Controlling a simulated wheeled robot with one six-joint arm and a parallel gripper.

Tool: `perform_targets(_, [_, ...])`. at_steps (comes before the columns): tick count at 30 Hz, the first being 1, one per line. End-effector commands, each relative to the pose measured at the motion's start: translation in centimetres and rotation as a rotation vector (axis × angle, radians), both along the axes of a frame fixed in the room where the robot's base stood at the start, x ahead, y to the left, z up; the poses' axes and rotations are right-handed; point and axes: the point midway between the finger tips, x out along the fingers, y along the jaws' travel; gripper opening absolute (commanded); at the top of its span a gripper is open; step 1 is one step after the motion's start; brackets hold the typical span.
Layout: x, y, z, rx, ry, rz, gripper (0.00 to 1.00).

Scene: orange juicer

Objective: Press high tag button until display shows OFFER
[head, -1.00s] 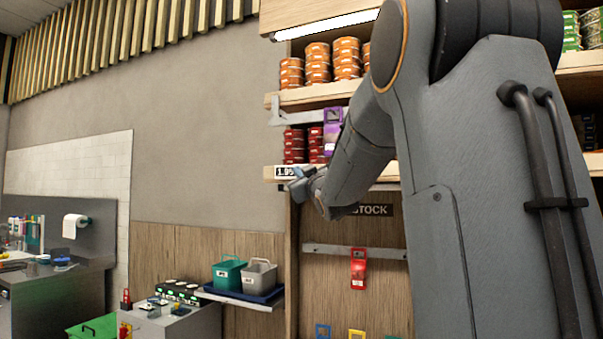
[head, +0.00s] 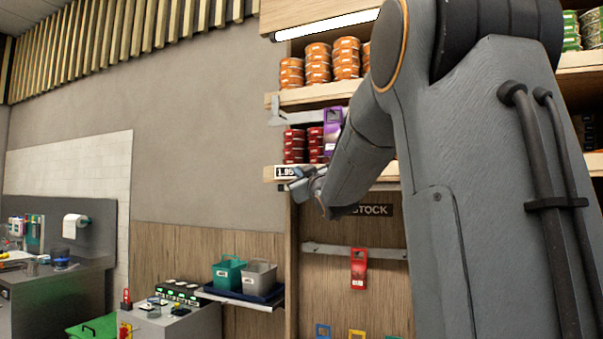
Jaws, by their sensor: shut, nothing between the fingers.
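The high tag (head: 285,172) is a small black display on the edge of the shelf with the red cans. It reads "1.95" or similar; the last digit is hard to make out. Its button is too small to tell, or is hidden by my gripper. My gripper (head: 290,187) is shut and empty. It is just below and right of the tag, close to the shelf edge. I cannot tell whether it touches the tag. My arm hides the shelf edge to the right.
Red cans (head: 294,146) stand on the shelf above the tag, with a purple tag (head: 332,130) hanging beside them. Orange cans (head: 318,62) fill the shelf above. A red tag (head: 358,268) hangs on a lower rail. Teal (head: 229,273) and grey (head: 258,276) baskets stand lower left.

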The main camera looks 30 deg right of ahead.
Motion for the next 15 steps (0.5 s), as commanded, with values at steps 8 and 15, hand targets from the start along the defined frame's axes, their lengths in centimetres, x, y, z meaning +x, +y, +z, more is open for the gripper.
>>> perform_targets(8, [0.04,-0.05,-0.01,0.0,0.0,0.0,0.0])
perform_targets(15, [0.52,-0.58,-0.04,0.0,0.0,0.0,0.0])
